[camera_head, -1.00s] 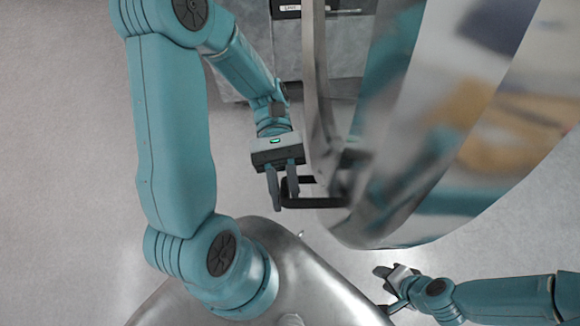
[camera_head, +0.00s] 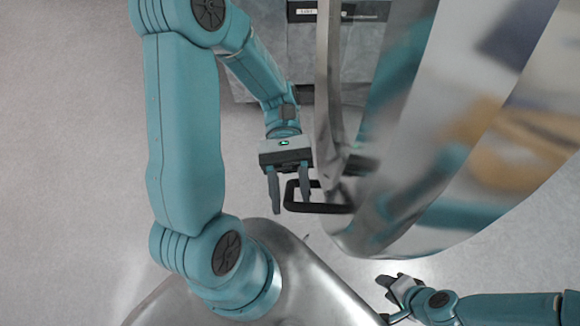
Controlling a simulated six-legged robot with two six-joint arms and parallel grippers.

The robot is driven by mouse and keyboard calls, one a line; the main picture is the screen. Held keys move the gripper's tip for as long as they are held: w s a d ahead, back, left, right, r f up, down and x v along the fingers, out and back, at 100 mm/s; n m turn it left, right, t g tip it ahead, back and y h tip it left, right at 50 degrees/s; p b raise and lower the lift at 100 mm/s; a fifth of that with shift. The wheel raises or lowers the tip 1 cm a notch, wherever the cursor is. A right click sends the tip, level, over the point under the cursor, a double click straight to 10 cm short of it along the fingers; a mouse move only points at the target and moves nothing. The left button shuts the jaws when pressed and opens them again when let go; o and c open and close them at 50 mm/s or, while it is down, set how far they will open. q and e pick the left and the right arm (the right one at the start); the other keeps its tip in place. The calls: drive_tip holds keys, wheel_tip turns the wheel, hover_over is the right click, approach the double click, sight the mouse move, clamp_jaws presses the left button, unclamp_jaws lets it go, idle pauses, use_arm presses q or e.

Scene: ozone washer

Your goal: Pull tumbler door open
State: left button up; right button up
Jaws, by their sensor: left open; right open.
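The tumbler door (camera_head: 440,130) is a large, curved, shiny metal panel at the right of the head view. Its black loop handle (camera_head: 318,208) sticks out to the left from the lower part of the door's edge. My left gripper (camera_head: 288,205) is open, pointing down in the picture, with its fingertips at the left end of the handle. The right finger overlaps the handle and the left finger is beside it. I cannot tell whether they touch. My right gripper (camera_head: 386,285) is open and empty at the lower right, below the door and away from the handle.
A grey cabinet (camera_head: 300,55) with a dark labelled strip stands at the top, behind the door's edge. The pale floor (camera_head: 70,160) is clear on the left. Some floor is free between the door and my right arm.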

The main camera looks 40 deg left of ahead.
use_arm(q)
drive_tip(key=shift+a, duration=0.1)
drive_tip(key=shift+w+a, duration=0.2)
drive_tip(key=shift+a, duration=0.05)
drive_tip(key=b+v, duration=0.2)
drive_tip(key=v, duration=0.9)
drive_tip(key=shift+b, duration=0.3)
drive_tip(key=shift+w, duration=0.1)
